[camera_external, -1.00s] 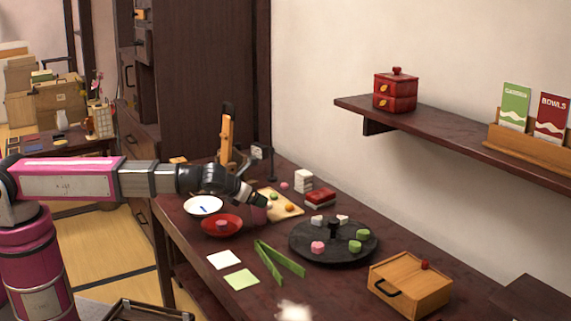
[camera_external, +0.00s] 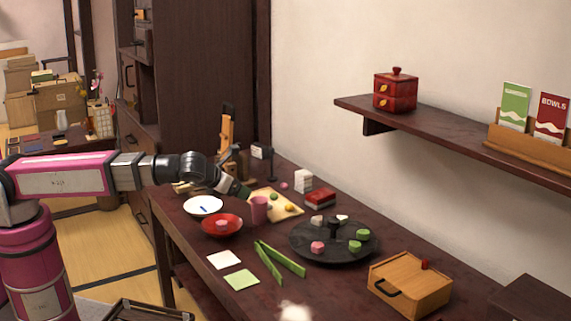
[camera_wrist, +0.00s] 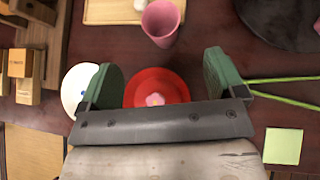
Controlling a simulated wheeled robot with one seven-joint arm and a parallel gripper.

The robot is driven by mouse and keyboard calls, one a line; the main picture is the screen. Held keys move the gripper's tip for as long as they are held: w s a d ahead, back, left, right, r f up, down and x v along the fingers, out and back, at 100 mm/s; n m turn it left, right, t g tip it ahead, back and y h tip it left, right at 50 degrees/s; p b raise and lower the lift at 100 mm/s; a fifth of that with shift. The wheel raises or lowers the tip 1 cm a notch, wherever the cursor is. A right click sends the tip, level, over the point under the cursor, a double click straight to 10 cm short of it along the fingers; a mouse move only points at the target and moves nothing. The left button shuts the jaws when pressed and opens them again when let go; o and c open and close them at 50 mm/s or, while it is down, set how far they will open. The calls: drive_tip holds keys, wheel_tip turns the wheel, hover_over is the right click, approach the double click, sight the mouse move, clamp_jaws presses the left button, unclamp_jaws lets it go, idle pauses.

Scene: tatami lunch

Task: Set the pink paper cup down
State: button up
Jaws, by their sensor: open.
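The pink paper cup (camera_external: 259,210) stands upright on the dark table, just behind the red bowl (camera_external: 222,226) and at the near edge of the wooden board (camera_external: 291,212). In the wrist view the cup (camera_wrist: 161,22) is ahead of my gripper (camera_wrist: 160,75), with its open mouth in sight. My gripper is open, its two green fingers wide apart with nothing between them touching the cup. In the external view my gripper (camera_external: 241,192) is behind and left of the cup, clear of it.
A white bowl (camera_external: 203,207) is left of the red bowl. Green tongs (camera_external: 280,262) and two paper squares lie in front. A dark round tray (camera_external: 333,256) with several sweets is to the right. Wooden items (camera_wrist: 20,62) stand at the left in the wrist view.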

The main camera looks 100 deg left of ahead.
sight(255, 200)
drive_tip(key=a+f+n+t+h, duration=0.1)
drive_tip(key=n, duration=0.9)
drive_tip(key=w+a+f+n+t+h, duration=0.1)
drive_tip(key=a+f+n, duration=0.1)
drive_tip(key=n, duration=0.9)
drive_tip(key=a+f+n+t, duration=0.1)
drive_tip(key=a+n, duration=0.1)
drive_tip(key=n, duration=0.8)
drive_tip(key=shift+w+f+n+h, duration=0.15)
drive_tip(key=shift+w+n+h, duration=0.15)
drive_tip(key=shift+h, duration=0.1)
drive_tip(key=shift+x, duration=3.1)
drive_tip(key=shift+s+a+f, duration=0.1)
drive_tip(key=shift+s+a, duration=0.05)
drive_tip(key=shift+s, duration=0.1)
drive_tip(key=c, duration=1)
drive_tip(key=shift+c, duration=0.3)
